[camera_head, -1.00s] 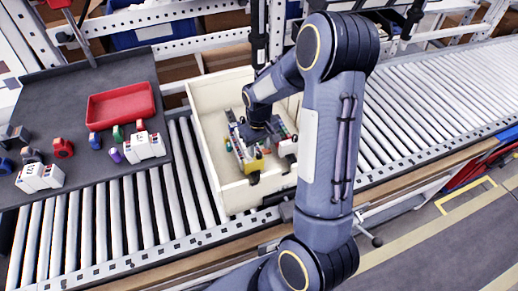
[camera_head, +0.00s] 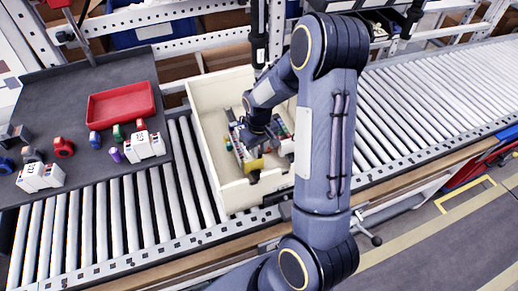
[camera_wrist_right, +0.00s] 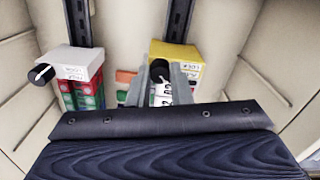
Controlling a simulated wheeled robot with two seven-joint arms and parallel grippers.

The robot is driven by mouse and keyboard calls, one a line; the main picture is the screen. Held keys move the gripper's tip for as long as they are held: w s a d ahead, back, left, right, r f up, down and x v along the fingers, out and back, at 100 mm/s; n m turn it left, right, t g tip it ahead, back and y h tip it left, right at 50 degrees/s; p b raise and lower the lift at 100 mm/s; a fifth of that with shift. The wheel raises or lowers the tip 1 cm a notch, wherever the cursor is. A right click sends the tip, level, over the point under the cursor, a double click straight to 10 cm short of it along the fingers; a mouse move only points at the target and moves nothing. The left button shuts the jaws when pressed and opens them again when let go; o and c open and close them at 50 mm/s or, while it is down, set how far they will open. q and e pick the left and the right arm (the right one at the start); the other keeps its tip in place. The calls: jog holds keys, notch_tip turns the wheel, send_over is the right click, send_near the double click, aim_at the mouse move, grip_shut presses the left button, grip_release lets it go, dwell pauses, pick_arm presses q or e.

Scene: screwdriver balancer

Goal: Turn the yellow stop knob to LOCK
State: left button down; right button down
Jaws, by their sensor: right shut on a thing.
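The yellow stop (camera_head: 254,164) sits at the near end of the rails inside the cream bin. In the right wrist view, the yellow stop (camera_wrist_right: 178,53) carries a label reading LOCK and a black knob (camera_wrist_right: 160,69) with a white pointer line. The pointer runs down toward the picture's bottom. My right gripper (camera_wrist_right: 163,88) is shut on this knob, a finger on each side. In the head view my right gripper (camera_head: 259,146) reaches down into the bin, its fingertips hard to make out. My left gripper is not in view.
A white stop with another black knob (camera_wrist_right: 41,73) is at left in the wrist view, beside red and green modules (camera_wrist_right: 85,93). The cream bin's walls (camera_head: 206,150) surround the work. A red tray (camera_head: 121,104) and loose parts lie on the dark table at left.

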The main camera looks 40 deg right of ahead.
jog(key=n+b, duration=0.2)
jog(key=n, duration=0.2)
jog(key=shift+f, duration=0.1)
jog(key=n, duration=0.4)
jog(key=shift+n+b, duration=0.4)
jog(key=n, duration=0.4)
jog(key=shift+n, duration=2.5)
jog(key=c, duration=1.3)
grip_release()
